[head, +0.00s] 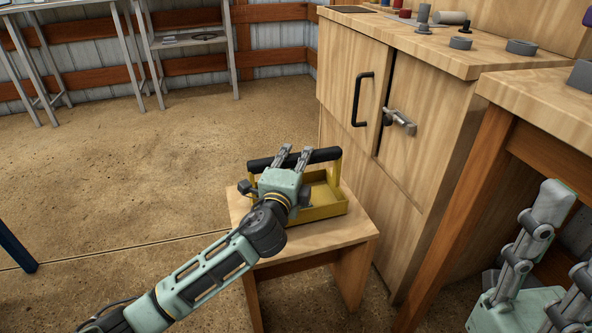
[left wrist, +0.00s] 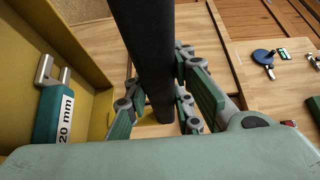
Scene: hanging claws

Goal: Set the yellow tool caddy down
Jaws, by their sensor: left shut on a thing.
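The yellow tool caddy (head: 328,205) is upright over the top of a small wooden stool (head: 318,238). Its base looks level and at or very close to the stool top; I cannot tell whether it touches. My left gripper (head: 294,157) is shut on the caddy's black handle (head: 325,155) from above. The left wrist view shows the handle (left wrist: 148,45) between the fingers (left wrist: 160,100) and the yellow side wall (left wrist: 82,40). A teal tool marked 20 mm (left wrist: 50,115) lies inside. My right gripper (head: 568,240) is at the lower right, fingers apart, partly cut off.
A wooden cabinet (head: 395,150) with a black handle and a metal latch stands close right of the stool. A workbench (head: 545,105) is at the right edge. Metal racks (head: 190,40) stand at the back.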

